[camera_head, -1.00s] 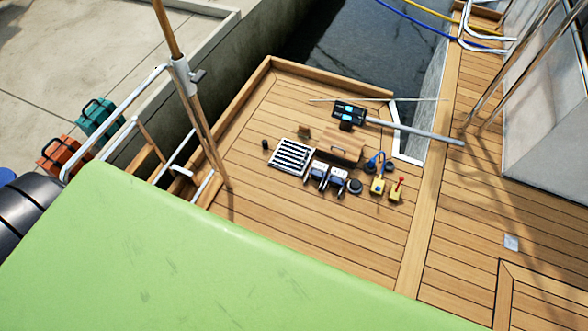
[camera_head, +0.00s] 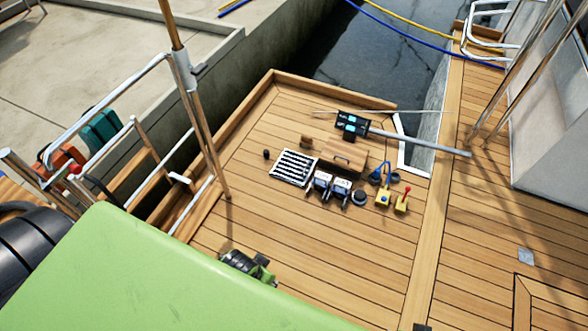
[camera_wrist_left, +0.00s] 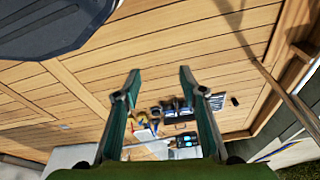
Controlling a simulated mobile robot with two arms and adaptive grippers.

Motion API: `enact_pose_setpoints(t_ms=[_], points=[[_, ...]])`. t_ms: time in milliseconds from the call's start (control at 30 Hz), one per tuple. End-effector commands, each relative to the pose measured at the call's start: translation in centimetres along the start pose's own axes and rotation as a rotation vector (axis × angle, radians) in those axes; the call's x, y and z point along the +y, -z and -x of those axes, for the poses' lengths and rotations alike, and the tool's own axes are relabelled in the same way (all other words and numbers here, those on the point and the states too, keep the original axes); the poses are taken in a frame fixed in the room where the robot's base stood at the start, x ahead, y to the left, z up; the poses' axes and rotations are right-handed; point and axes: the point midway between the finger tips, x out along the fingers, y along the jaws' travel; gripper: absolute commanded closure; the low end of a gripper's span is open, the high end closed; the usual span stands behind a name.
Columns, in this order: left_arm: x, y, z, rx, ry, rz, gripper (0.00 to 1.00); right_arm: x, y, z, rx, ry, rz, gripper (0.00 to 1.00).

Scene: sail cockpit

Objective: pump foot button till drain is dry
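A slatted metal grate, which looks like the drain (camera_head: 294,168), lies on the wooden deck; whether it is wet I cannot tell. A round black disc (camera_head: 359,197), perhaps the foot button, lies right of it. In the left wrist view the grate (camera_wrist_left: 216,101) is small and far beyond the fingers. My left gripper (camera_head: 263,269) comes out from under my lime-green body, well short of these things. In the wrist view its green fingers (camera_wrist_left: 157,88) are apart with nothing between them. A dark piece at the bottom edge may be my right gripper's tip.
Two small boxes (camera_head: 330,187) stand between grate and disc. A wooden box (camera_head: 343,154), yellow switches with red and blue parts (camera_head: 392,198) and a black device on a pole (camera_head: 352,126) are close by. A rail post (camera_head: 200,120) rises at left. The near deck is clear.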

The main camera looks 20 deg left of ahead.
Motion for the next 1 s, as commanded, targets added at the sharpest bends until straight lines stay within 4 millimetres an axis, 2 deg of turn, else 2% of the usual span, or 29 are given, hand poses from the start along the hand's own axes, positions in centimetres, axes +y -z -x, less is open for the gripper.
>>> enact_pose_setpoints(t_ms=[33,133,167,1000], points=[[0.00,0.01,-0.01,0.000,0.000,0.000,0.70,0.00,0.01,-0.01,0.000,0.000,0.000,0.65],[0.01,0.01,-0.02,0.000,0.000,0.000,0.96,-0.01,0.01,-0.02,0.000,0.000,0.000,0.65],[0.01,0.01,-0.02,0.000,0.000,0.000,1.00,-0.01,0.01,-0.02,0.000,0.000,0.000,0.65],[0.04,-0.01,-0.05,0.000,0.000,0.000,1.00,-0.06,-0.03,-0.06,0.000,0.001,0.000,0.65]])
